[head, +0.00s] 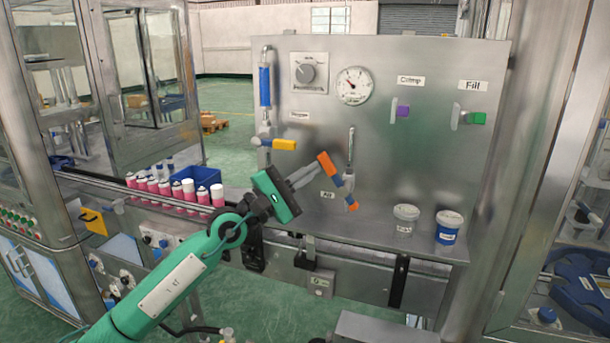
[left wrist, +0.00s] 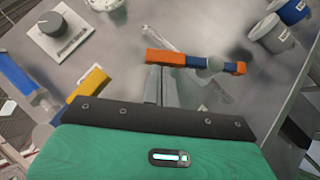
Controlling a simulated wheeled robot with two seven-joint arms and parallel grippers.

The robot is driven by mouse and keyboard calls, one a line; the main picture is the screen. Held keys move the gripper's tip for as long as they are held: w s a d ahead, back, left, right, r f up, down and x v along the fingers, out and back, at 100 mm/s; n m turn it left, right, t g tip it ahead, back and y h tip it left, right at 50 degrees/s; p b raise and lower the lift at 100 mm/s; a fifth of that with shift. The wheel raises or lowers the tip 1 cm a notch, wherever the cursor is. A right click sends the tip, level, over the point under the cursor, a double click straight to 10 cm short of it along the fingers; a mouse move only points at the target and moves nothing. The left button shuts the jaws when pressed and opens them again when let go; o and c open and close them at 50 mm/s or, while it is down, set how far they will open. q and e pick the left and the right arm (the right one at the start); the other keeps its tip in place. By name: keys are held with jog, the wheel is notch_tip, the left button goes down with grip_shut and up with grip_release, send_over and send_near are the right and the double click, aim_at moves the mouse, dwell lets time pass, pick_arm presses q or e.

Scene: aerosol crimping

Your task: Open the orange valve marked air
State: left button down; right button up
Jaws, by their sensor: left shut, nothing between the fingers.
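The orange valve handle (head: 326,163) is on the steel panel, above and to the right of the small "Air" label (head: 327,194). It slants down to the right into a blue body (head: 337,181) with another orange end (head: 352,206). My left gripper (head: 317,169) is shut and empty, its fingertips at the left side of the orange handle. In the left wrist view my closed fingers (left wrist: 161,72) point at the orange handle (left wrist: 165,58), which lies across just beyond their tips. I cannot tell whether they touch it. My right gripper is not in view.
A yellow-handled valve (head: 284,145) sits left on the panel (head: 430,150). Purple (head: 403,112) and green (head: 479,118) handles sit to the right. Pink cans (head: 165,187) line the left.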

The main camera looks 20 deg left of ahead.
pick_arm(q)
jog(key=r+m+g, duration=0.1)
jog(key=d+r+m+g, duration=0.1)
jog(key=shift+m, duration=0.4)
jog(key=shift+s+d+r+m+g+y, duration=0.1)
jog(key=shift+d+r+m+g+y, duration=0.25)
jog(key=shift+d+m+g+y, duration=0.35)
jog(key=shift+d+r+m+g+y, duration=0.3)
jog(key=shift+d+m+g, duration=0.2)
jog(key=shift+m, duration=0.4)
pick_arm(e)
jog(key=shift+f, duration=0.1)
pick_arm(q)
jog(key=shift+b, duration=0.3)
